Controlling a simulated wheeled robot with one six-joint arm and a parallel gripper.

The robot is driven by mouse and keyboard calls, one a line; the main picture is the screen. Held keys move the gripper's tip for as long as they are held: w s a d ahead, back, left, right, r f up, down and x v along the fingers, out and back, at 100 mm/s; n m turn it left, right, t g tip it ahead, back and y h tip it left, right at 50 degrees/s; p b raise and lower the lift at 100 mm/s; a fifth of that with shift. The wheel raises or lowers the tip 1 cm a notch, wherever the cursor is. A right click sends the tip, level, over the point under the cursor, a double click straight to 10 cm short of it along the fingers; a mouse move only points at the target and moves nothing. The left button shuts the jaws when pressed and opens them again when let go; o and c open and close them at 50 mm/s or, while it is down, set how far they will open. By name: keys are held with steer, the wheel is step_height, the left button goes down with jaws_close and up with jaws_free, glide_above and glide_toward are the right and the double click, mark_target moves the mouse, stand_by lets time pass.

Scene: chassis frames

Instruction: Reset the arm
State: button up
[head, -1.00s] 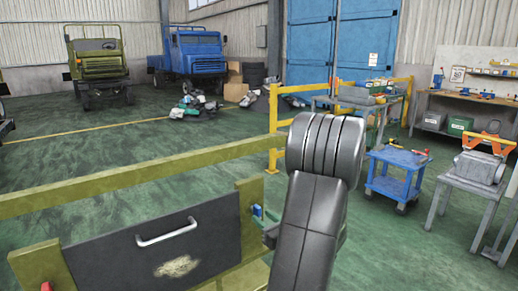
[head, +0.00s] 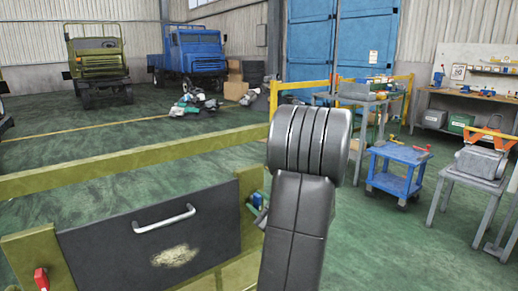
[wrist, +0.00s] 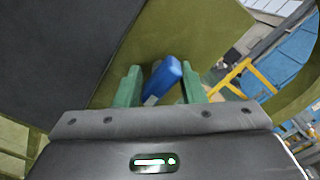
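My gripper (wrist: 162,86) shows in the wrist view as two green fingers standing apart. A blue handle-like piece (wrist: 164,78) lies tilted between them in the picture, with a gap beside the left finger. I cannot tell its depth or whether it touches a finger. In the head view my dark arm rises at centre and hides most of the gripper. A bit of blue and green (head: 257,203) shows left of the arm, by the right post of the olive frame.
The olive chassis frame (head: 120,168) holds a dark panel (head: 95,245) with a silver handle (head: 164,218). A red handle (head: 40,280) is at its left post. A blue cart (head: 392,168) and a grey table (head: 452,185) stand to the right. Green floor lies open behind the frame.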

steer(key=shift+n, duration=0.4)
steer(key=shift+f, duration=0.1)
